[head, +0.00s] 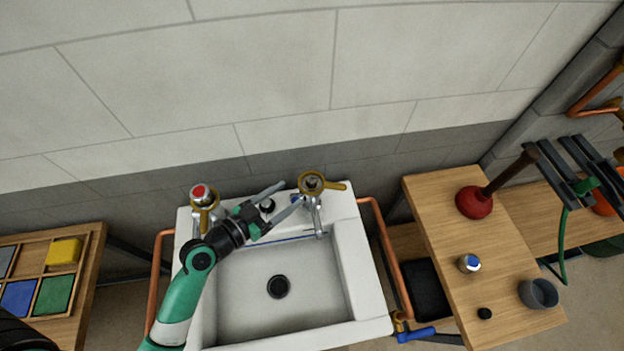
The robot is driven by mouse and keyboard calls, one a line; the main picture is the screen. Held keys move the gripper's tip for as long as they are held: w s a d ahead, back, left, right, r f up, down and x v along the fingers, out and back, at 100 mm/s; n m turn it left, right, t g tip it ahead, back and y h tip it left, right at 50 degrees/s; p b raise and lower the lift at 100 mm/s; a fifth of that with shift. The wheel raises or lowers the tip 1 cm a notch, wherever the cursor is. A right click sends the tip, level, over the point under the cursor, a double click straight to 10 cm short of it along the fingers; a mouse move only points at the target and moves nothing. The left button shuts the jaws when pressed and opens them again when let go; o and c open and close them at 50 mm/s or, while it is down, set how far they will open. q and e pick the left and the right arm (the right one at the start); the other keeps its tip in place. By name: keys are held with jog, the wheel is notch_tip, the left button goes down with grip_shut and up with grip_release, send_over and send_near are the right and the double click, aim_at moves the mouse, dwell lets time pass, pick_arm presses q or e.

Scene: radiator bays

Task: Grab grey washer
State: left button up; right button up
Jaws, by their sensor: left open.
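I cannot single out a grey washer with certainty in the head view. A small dark round piece (267,206) sits on the back ledge of the white sink (372,290), behind my left gripper's fingers. My left gripper (285,195) is open over the back ledge, its fingers pointing right toward the brass-topped tap (312,184). Nothing shows clearly held between the fingers. A small blue spot shows near the fingertips, too small to identify. My right gripper is not in view.
A red-topped tap (203,196) stands left of the gripper. A compartment tray (45,241) with coloured sections is at left. The right bench (447,211) holds a plunger (476,202), a blue-topped piece (469,263), a small black piece (484,313) and a grey cup (539,293).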

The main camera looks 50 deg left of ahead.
aim_at(308, 182)
pick_arm(q)
jog(key=w, duration=0.3)
jog(key=w+f, duration=0.1)
jog(key=w, duration=0.2)
jog(key=shift+w+f, duration=0.15)
jog(key=shift+w, duration=0.2)
grip_shut()
